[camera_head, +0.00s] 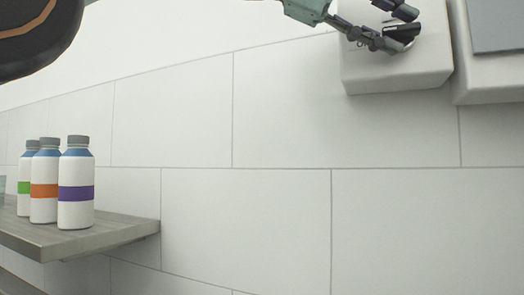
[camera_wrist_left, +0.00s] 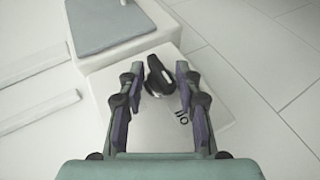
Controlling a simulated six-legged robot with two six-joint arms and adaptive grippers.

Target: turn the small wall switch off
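The wall switch is a white box (camera_head: 395,72) at the upper right in the head view. In the left wrist view its face (camera_wrist_left: 160,125) shows a dark knob (camera_wrist_left: 157,70) and the printed letters "off" (camera_wrist_left: 182,116). My left gripper (camera_head: 403,25) is in front of the box. In the left wrist view the left gripper (camera_wrist_left: 159,78) is open, with one finger on each side of the knob. Gaps show between the fingers and the knob in that view. My right gripper is not in view.
A second white box with a grey panel (camera_head: 497,25) adjoins the switch box on the right. Three white bottles with green (camera_head: 24,188), orange (camera_head: 44,190) and purple (camera_head: 76,193) bands stand on a wooden shelf (camera_head: 125,229) at the lower left. The tiled wall between is bare.

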